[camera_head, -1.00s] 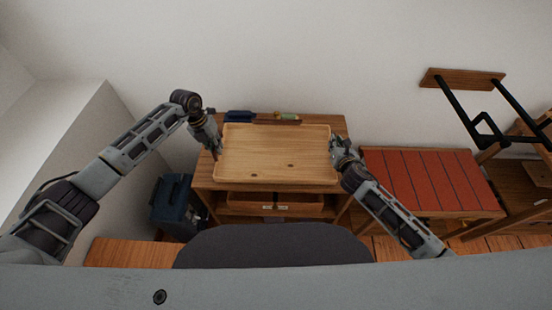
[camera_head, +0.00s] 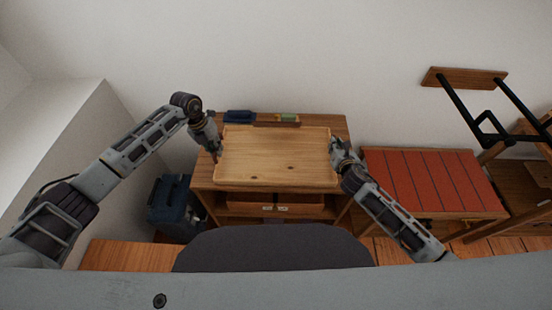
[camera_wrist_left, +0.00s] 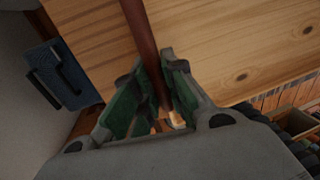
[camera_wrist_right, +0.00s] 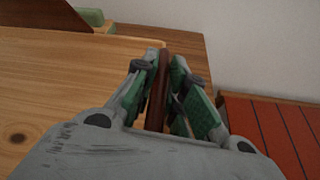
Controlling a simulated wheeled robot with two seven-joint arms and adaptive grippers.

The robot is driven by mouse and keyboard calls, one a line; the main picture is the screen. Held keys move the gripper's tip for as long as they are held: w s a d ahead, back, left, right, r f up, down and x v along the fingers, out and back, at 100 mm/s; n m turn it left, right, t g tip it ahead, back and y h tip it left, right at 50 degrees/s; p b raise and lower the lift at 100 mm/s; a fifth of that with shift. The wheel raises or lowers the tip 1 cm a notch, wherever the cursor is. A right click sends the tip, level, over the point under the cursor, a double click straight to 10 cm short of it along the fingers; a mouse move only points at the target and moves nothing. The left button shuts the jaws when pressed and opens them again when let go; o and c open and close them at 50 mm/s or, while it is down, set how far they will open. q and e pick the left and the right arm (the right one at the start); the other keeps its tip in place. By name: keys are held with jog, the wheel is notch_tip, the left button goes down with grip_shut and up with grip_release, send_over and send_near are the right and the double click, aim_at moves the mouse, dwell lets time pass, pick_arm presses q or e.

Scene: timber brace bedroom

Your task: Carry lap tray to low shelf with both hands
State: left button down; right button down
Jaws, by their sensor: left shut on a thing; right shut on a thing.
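The lap tray (camera_head: 275,158) is a pale wooden rectangle with a low rim, in the middle of the head view, over the top of a low wooden shelf unit (camera_head: 341,126). My left gripper (camera_head: 217,156) is shut on its left side; in the left wrist view the green-padded fingers (camera_wrist_left: 158,95) close around a dark brown bar. My right gripper (camera_head: 333,148) is shut on its right side; in the right wrist view the fingers (camera_wrist_right: 162,90) also close around a dark brown bar. The tray looks about level. I cannot tell whether it touches the unit's top.
A dark blue object (camera_head: 238,116) and a small box with green (camera_head: 287,118) lie at the back of the unit's top. A red slatted-top cabinet (camera_head: 425,182) stands right. A dark rounded surface (camera_head: 272,245) is in front.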

pick_arm(q)
jog(key=shift+f+b, duration=0.3)
jog(key=shift+b, duration=0.05)
pick_arm(e)
jog(key=shift+f, duration=0.3)
pick_arm(q)
jog(key=c, duration=1.5)
grip_release()
pick_arm(e)
jog(key=c, duration=1.5)
grip_release()
jog(key=shift+o, duration=0.2)
pick_arm(q)
jog(key=shift+a+r, duration=0.4)
jog(key=shift+r, duration=1.55)
jog(key=shift+a+r, duration=0.35)
jog(key=shift+r, duration=1.6)
jog(key=shift+a+r, duration=0.4)
jog(key=shift+r, duration=1.55)
pick_arm(e)
jog(key=shift+s, duration=0.1)
jog(key=v, duration=1.1)
jog(key=shift+s, duration=0.4)
jog(key=shift+d+r, duration=0.1)
jog(key=shift+r, duration=0.05)
